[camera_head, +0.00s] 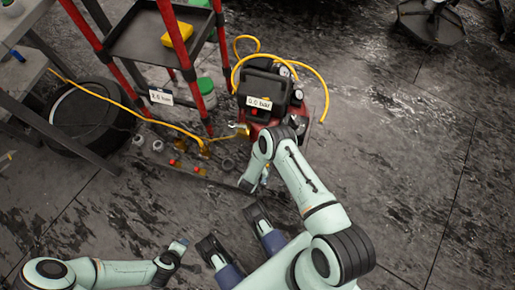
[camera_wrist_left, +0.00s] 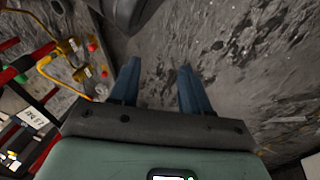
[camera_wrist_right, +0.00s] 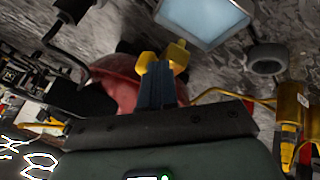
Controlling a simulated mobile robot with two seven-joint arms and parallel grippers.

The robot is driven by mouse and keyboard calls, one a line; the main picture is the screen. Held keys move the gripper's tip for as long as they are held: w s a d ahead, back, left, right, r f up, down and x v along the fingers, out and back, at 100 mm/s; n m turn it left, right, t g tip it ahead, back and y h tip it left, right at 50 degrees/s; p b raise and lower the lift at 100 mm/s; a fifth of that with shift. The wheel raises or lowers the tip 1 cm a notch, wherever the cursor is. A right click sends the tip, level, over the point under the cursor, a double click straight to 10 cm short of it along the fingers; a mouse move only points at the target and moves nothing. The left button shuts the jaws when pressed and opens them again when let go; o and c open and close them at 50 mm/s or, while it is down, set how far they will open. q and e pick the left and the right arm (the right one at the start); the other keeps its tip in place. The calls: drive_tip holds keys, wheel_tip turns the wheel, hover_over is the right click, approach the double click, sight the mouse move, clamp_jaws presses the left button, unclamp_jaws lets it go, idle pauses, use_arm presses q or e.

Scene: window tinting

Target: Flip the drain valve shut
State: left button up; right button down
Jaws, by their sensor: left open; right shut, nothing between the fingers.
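A red compressor with black parts (camera_head: 265,95) stands on the floor at the upper middle of the head view, with a "0.0 bar" sign. In the right wrist view its rounded red tank (camera_wrist_right: 115,88) shows, with brass-yellow fittings (camera_wrist_right: 178,54) just beyond my fingertips; these look like the drain valve, and its lever position is unclear. My right gripper (camera_wrist_right: 160,82) is shut with its fingers together, close to the fittings; whether it touches them I cannot tell. In the head view my right gripper (camera_head: 264,176) is partly hidden. My left gripper (camera_wrist_left: 157,85) is open and empty above bare floor.
A yellow hose (camera_head: 130,108) runs to brass fittings with red knobs (camera_head: 172,162) on the floor. A red-posted cart (camera_head: 172,50) stands behind, with a tire (camera_head: 90,120) at left. A light-blue panel (camera_wrist_right: 205,18) shows near my right gripper.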

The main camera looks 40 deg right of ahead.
use_arm(q)
drive_tip(key=shift+s+d+r+p, duration=0.65)
drive_tip(key=shift+s+r+p, duration=0.05)
drive_tip(key=shift+s+r, duration=0.25)
use_arm(e)
drive_tip(key=d+n+t+y, duration=0.1)
drive_tip(key=n, duration=0.1)
drive_tip(key=s+d+n+t+y, duration=0.1)
drive_tip(key=d+n, duration=0.1)
drive_tip(key=d+n+t+y, duration=0.1)
drive_tip(key=n, duration=0.1)
drive_tip(key=shift+s+d+n, duration=0.15)
drive_tip(key=shift+s+n, duration=0.15)
drive_tip(key=shift+s, duration=0.05)
use_arm(q)
drive_tip(key=shift+f, duration=0.1)
use_arm(e)
drive_tip(key=shift+w, duration=0.1)
drive_tip(key=shift+w+a+b, duration=0.3)
drive_tip(key=shift+w, duration=0.4)
use_arm(q)
drive_tip(key=shift+f, duration=0.3)
